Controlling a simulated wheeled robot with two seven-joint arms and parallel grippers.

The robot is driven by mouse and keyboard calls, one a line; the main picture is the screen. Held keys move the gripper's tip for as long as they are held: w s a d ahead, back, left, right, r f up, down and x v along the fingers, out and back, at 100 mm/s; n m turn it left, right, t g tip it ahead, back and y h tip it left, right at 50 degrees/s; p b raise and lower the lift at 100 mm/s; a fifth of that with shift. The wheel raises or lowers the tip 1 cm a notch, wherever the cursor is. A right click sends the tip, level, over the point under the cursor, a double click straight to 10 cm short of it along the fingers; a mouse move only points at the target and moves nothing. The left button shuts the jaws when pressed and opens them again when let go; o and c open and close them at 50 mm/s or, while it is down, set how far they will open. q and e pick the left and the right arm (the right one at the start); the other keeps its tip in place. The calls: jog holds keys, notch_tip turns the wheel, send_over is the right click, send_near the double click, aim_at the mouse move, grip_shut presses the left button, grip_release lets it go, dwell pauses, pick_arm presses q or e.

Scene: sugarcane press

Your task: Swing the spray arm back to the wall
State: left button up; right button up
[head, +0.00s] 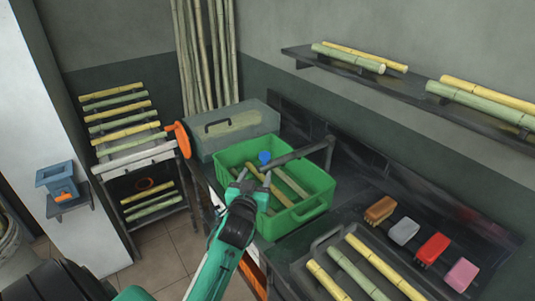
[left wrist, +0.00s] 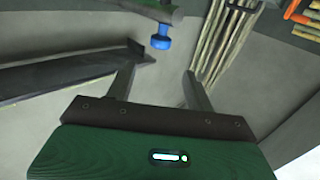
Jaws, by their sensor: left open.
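The spray arm (head: 300,151) is a dark grey bar that runs from a post near the wall out over the green crate (head: 318,203). A blue nozzle (head: 265,157) hangs at its free end. My left gripper (head: 254,178) is open and empty, just in front of and below the nozzle, over the crate's near left side. In the left wrist view the blue nozzle (left wrist: 161,38) and the bar's end (left wrist: 148,10) show beyond the open fingertips (left wrist: 160,72), apart from them. My right gripper is not in view.
The crate holds cane pieces. A grey-green box (head: 235,130) with a handle stands behind it. A tray with canes (head: 352,262) and several coloured brushes (head: 433,248) lie to the right. A wall shelf (head: 400,82) bears canes. A cane rack (head: 125,155) stands at left.

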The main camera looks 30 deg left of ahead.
aim_at(263, 158)
pick_arm(q)
jog(key=p+x, duration=0.2)
jog(key=x, duration=0.9)
jog(key=shift+w+a+f+p, duration=0.1)
jog(key=shift+w+a+p, duration=0.05)
jog(key=shift+w+p, duration=0.2)
jog(key=shift+c, duration=0.3)
grip_shut()
